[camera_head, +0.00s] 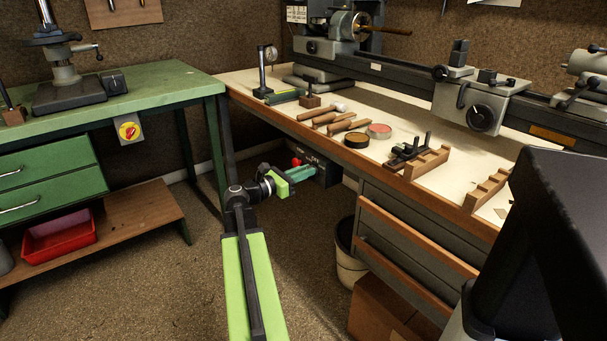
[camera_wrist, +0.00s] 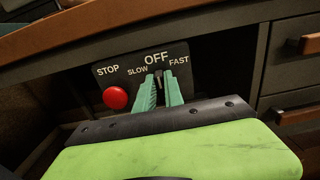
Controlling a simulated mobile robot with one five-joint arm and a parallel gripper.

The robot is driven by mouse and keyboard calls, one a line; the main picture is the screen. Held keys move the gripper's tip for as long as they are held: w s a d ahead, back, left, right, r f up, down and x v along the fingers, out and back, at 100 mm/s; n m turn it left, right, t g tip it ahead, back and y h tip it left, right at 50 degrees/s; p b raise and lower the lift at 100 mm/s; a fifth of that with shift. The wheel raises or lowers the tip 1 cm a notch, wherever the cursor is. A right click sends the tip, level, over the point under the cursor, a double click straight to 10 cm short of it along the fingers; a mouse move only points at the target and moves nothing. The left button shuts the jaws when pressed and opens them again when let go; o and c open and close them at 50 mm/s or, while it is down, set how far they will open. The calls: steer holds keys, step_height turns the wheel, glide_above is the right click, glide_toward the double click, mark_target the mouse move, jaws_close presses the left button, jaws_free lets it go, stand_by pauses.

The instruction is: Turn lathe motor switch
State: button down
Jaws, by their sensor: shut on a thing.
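The lathe motor switch panel (camera_wrist: 117,77) is a dark plate under the bench edge, labelled STOP, SLOW, OFF and FAST. The switch lever (camera_wrist: 158,74) shows as a small dark piece between my fingertips, just below the OFF label. A red stop button (camera_wrist: 115,98) sits left of my fingers; it also shows in the head view (camera_head: 296,162). My gripper (camera_wrist: 160,85) has teal fingers shut on the lever. In the head view my gripper (camera_head: 303,173) reaches to the panel from the left. The fingers hide most of the lever.
The wooden bench edge (camera_wrist: 135,30) runs above the panel. Drawers (camera_head: 415,235) stand to the right. A bin (camera_head: 349,262) and a cardboard box (camera_head: 385,305) stand on the floor below. A green bench (camera_head: 160,85) is at left. Open floor lies between.

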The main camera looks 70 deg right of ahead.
steer(key=shift+s+a+f+m, duration=0.1)
steer(key=shift+s+m, duration=0.05)
steer(key=shift+m, duration=1.75)
steer(key=shift+s+a+m, duration=0.1)
steer(key=shift+m, duration=1.8)
steer(key=c, duration=1.4)
jaws_free()
steer(key=shift+f, duration=0.1)
steer(key=shift+c, duration=0.2)
steer(key=v, duration=1.7)
steer(key=shift+a, duration=0.25)
